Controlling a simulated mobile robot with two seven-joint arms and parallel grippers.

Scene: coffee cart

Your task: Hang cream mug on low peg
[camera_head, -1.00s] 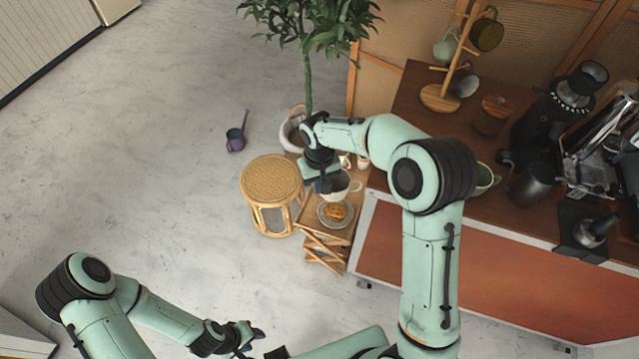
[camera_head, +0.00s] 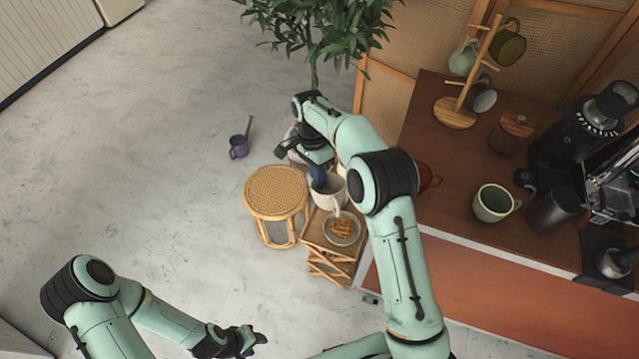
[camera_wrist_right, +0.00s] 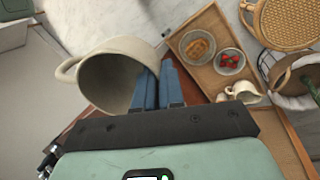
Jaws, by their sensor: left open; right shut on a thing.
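My right gripper (camera_head: 318,178) is shut on the cream mug (camera_head: 329,190), above the small wooden side table. In the right wrist view the mug (camera_wrist_right: 112,78) is tilted with its mouth toward the camera, its handle at the left, its wall at the blue fingers (camera_wrist_right: 158,88). The wooden mug tree (camera_head: 470,75) stands at the back of the cart. A pale green mug (camera_head: 462,60) and an olive mug (camera_head: 508,45) hang high on it; a greyish mug (camera_head: 485,101) is low on its right. My left gripper (camera_head: 252,342) is open and empty, low over the floor.
The side table (camera_head: 315,236) holds a plate with a pastry (camera_head: 342,228). A rattan stool (camera_head: 276,190) and a plant (camera_head: 313,35) stand near it.

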